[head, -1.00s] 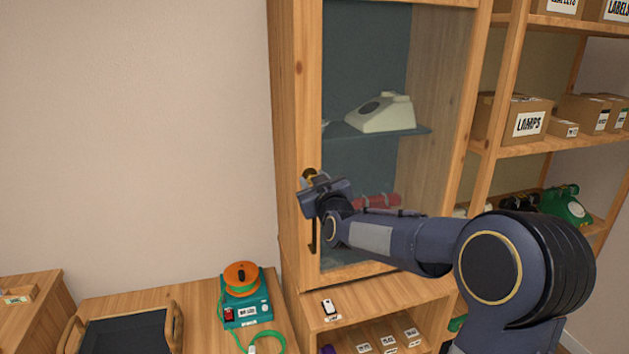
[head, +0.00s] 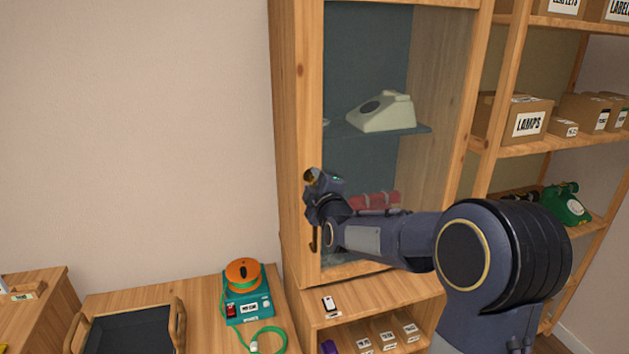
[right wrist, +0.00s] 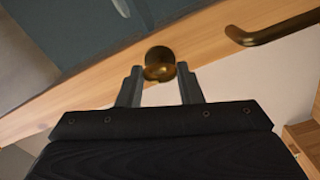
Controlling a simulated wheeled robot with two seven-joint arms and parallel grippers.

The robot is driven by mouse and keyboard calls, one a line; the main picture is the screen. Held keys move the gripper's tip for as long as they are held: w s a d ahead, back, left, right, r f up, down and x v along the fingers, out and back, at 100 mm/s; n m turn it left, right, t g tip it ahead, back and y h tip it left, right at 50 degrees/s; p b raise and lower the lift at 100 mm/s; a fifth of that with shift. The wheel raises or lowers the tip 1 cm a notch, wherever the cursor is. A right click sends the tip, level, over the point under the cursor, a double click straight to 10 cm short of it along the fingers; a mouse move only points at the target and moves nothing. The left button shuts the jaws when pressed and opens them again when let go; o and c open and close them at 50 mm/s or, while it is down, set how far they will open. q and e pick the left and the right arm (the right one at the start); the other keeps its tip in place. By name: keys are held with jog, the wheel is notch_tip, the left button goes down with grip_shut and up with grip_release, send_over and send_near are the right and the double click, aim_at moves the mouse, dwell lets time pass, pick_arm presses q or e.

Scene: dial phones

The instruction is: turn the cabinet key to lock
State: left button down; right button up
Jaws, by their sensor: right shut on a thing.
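The brass key and lock (head: 310,174) sit on the left frame of the glass-doored wooden cabinet (head: 302,90). My right gripper (head: 317,184) is at the lock and covers much of it. In the right wrist view the round brass piece (right wrist: 160,60) shows between and just past the tips of my right gripper (right wrist: 160,84), which is shut on the key. The key's exact shape and angle are hard to make out. The cabinet door looks shut. The dark bar handle (head: 313,238) is below the lock and also shows in the right wrist view (right wrist: 275,30). My left gripper is out of view.
Behind the glass are a cream dial phone (head: 382,112) and a red object (head: 372,202). A small white-and-black item (head: 329,305) lies on the ledge below the door. A teal device with an orange reel (head: 243,273) and a black tray (head: 130,333) stand lower left.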

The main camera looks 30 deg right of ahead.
jog(key=shift+n+p, duration=0.4)
jog(key=shift+n, duration=1.6)
jog(key=shift+f, duration=0.1)
jog(key=o, duration=1)
jog(key=shift+s, duration=0.1)
jog(key=v, duration=0.7)
jog(key=shift+s+a, duration=0.1)
jog(key=shift+s, duration=0.2)
